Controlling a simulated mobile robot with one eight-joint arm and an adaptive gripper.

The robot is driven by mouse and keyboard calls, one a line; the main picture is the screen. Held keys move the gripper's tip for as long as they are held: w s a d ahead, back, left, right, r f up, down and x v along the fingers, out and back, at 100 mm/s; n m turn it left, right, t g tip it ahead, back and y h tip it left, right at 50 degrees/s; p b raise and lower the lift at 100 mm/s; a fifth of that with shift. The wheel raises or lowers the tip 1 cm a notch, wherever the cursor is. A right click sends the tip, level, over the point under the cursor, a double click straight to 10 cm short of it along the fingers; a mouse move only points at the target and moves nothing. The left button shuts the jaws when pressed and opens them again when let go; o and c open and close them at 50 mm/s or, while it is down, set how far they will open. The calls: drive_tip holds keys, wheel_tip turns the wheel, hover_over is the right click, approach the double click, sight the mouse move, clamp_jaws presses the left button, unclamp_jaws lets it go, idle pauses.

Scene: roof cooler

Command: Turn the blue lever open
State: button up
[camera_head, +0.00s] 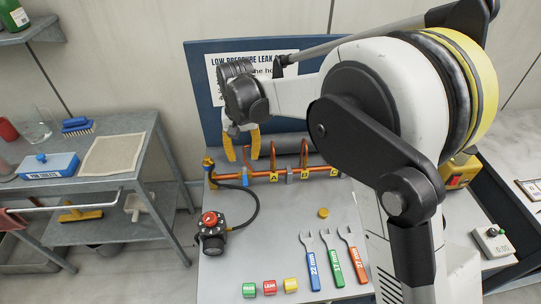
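The blue lever (245,177) is a small upright blue handle at the left part of the copper pipe (225,178) on the bench, near the brass fitting at the pipe's left end. My gripper (243,154) is above the lever with its two yellow fingers pointing down. The fingers are spread apart with nothing seen between them. The lever shows just below the gap between the fingertips. I cannot tell whether a fingertip touches it.
Copper branches (304,152) rise right of my gripper. A sign board (195,75) stands behind. Spanners (333,262) and small coloured blocks (270,288) lie in front; the bench middle is mostly clear.

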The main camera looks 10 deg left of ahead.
sight(245, 180)
drive_tip(key=f+b, duration=0.1)
drive_tip(key=f, duration=0.5)
drive_tip(key=f+b, duration=0.2)
drive_tip(key=f, duration=0.3)
drive_tip(key=shift+w+a+f, duration=0.15)
drive_tip(key=shift+a+f, duration=0.05)
drive_tip(key=shift+f, duration=0.2)
clamp_jaws()
